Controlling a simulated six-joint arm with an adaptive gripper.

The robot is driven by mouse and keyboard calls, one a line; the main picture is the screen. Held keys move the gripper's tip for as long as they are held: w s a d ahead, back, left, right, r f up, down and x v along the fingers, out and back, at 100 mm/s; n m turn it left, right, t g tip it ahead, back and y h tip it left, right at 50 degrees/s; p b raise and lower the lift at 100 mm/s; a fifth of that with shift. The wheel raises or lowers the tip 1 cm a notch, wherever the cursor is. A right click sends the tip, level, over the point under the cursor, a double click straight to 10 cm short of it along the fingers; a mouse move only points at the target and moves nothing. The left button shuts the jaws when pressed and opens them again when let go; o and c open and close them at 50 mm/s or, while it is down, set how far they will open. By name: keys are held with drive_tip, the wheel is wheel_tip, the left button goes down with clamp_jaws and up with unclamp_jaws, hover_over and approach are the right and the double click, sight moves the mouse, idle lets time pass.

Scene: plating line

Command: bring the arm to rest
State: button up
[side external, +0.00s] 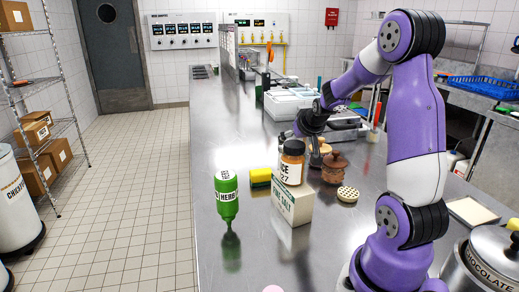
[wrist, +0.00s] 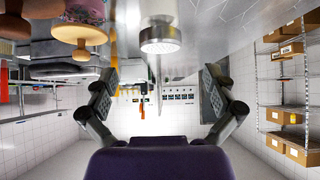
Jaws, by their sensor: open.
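My gripper (side external: 292,132) is over the far part of the steel counter (side external: 215,130) in the side view, with my arm bent above the counter's right side. In the wrist view my gripper (wrist: 159,75) has its two fingers wide apart, and nothing is between them. That view looks upside down, with the counter along its top. A silver round piece with a dotted face (wrist: 160,42) shows beyond the fingers there, apart from them.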

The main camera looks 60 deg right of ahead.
drive_tip(key=shift+s+a+r, duration=0.1)
drive_tip(key=w+r+n+t+h, duration=0.35)
drive_tip(key=w+r, duration=0.35)
drive_tip(key=r, duration=0.5)
drive_tip(key=a+r+n+t+y, duration=0.25)
drive_tip(key=a+y, duration=0.25)
drive_tip(key=a, duration=0.8)
drive_tip(key=s+a+n+g+y, duration=0.2)
drive_tip(key=s+a+n+y, duration=0.1)
drive_tip(key=a, duration=0.8)
drive_tip(key=s+a+f+g+y, duration=0.2)
drive_tip(key=s+a+f+g, duration=0.2)
drive_tip(key=s+f, duration=0.4)
drive_tip(key=s+a, duration=0.1)
drive_tip(key=s, duration=0.3)
drive_tip(key=shift+a+f+g, duration=0.15)
drive_tip(key=shift+g, duration=0.15)
